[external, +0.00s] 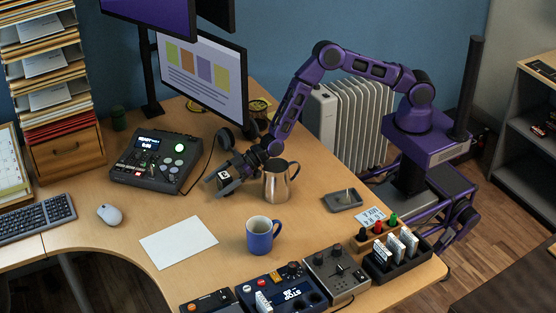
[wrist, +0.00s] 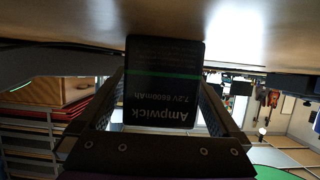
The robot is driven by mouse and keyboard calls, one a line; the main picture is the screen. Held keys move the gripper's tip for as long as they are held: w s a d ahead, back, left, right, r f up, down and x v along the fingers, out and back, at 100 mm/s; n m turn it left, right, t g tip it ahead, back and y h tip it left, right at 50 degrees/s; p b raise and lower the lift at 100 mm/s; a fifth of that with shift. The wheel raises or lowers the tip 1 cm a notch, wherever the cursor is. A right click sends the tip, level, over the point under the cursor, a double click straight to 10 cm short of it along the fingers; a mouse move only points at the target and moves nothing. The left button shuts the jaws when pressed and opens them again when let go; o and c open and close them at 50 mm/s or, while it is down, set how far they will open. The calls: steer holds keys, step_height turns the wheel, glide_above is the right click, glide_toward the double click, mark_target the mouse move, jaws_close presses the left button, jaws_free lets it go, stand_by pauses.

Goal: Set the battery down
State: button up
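The battery, a dark block with a green stripe and pale lettering (wrist: 163,58), fills the space between my gripper's fingers in the wrist view. My gripper (external: 228,178) is low over the wooden desk (external: 325,245), just left of the steel pitcher (external: 277,184). In the wrist view the fingers (wrist: 165,88) press on the battery's two sides near their tips. The battery's far end is at or very near the desk surface; I cannot tell if it touches. In the external view the battery is hard to separate from the dark gripper.
A recorder-like device (external: 160,160) stands left of my gripper, with headphones (external: 233,134) behind. A white sheet (external: 179,241) and blue mug (external: 262,236) lie toward the front. A grey tray (external: 342,206) is right. A black rack (external: 410,265) and control boxes line the front right edge.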

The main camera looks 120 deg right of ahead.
steer(key=shift+r, duration=0.15)
steer(key=shift+r+p, duration=0.2)
steer(key=shift+p, duration=0.15)
steer(key=v, duration=1.1)
steer(key=shift+s+r+p, duration=0.1)
steer(key=shift+s+p, duration=0.3)
